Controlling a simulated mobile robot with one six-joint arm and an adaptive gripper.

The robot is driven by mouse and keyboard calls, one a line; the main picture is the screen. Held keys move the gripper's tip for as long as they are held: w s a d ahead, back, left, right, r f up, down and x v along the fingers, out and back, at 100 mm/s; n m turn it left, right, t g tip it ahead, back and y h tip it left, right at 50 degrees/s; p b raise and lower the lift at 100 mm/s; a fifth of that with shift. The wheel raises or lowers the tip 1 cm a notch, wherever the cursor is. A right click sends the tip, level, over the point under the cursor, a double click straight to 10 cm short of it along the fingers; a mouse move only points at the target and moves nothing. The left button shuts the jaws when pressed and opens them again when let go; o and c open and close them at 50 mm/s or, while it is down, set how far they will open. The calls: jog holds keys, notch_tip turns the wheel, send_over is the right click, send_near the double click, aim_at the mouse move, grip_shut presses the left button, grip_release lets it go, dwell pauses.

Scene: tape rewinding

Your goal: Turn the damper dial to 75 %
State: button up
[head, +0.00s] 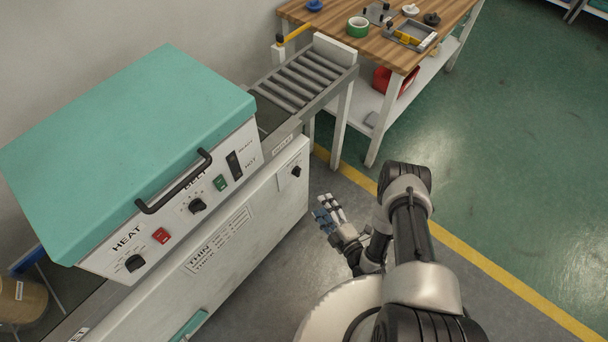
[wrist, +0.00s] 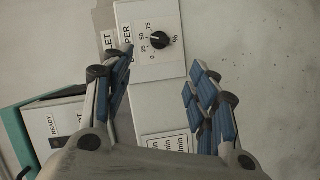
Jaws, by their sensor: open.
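The damper dial is a small black knob (wrist: 160,40) on a white plate on a pale wall in the wrist view. Its scale shows 0, 25, 50 and 75, with a further mark at the right. Where its pointer stands is too small to tell. It also shows in the head view as a black knob (head: 296,171) on the machine's side panel. My gripper (wrist: 160,72) is open and empty, its blue-padded fingers apart, with the dial ahead between and beyond the tips. In the head view my gripper (head: 327,208) is right of and below the dial, apart from the panel.
The teal-topped heat machine (head: 130,130) has a black bar handle (head: 174,182) and other knobs. A roller conveyor (head: 305,80) adjoins it. A wooden bench (head: 455,12) with tape and tools stands behind. The floor to the right is clear, crossed by a yellow line (head: 480,262).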

aim_at(297, 172)
jog(key=b+x, duration=0.4)
jog(key=x, duration=1.1)
jog(key=shift+w+b, duration=0.3)
jog(key=shift+b, duration=0.1)
jog(key=shift+a+f, duration=0.1)
jog(key=shift+f, duration=0.05)
jog(key=c, duration=1.1)
